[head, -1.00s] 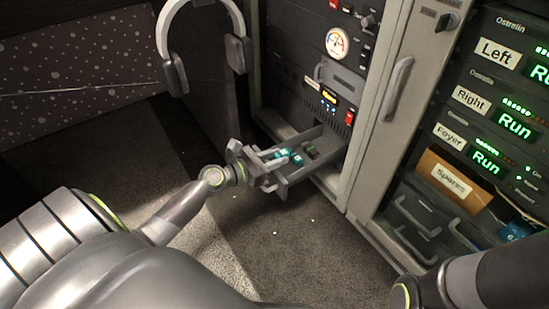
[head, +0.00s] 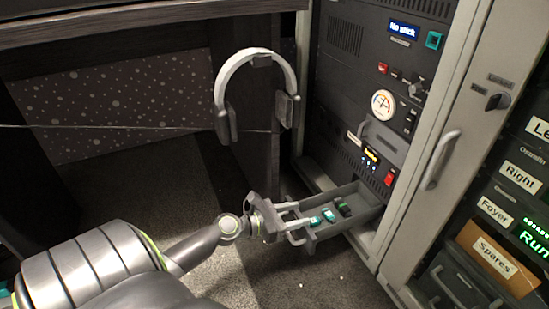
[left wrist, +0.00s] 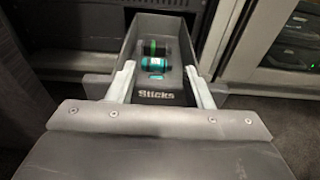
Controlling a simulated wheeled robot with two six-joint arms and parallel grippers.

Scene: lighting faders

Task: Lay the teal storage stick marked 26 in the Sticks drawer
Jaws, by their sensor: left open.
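The Sticks drawer (head: 372,212) is pulled out low in the rack; its front reads "Sticks" in the left wrist view (left wrist: 156,94). A teal stick (head: 328,214) lies in it, with a dark, green-banded stick (head: 343,206) behind. Both show in the left wrist view, the teal one (left wrist: 155,63) nearer and the dark one (left wrist: 155,48) farther. A small teal patch lies nearer the drawer front. I cannot read a 26 on any. My left gripper (head: 293,222) is open at the drawer front, fingers apart with no stick between them. My right gripper is out of view.
A display (head: 403,29) on the rack reads "No stick", beside a teal-framed square (head: 433,40). Headphones (head: 250,62) hang left of the rack. A door handle (head: 441,159) and a Spares box (head: 493,258) are to the right. Carpet below the drawer is mostly clear.

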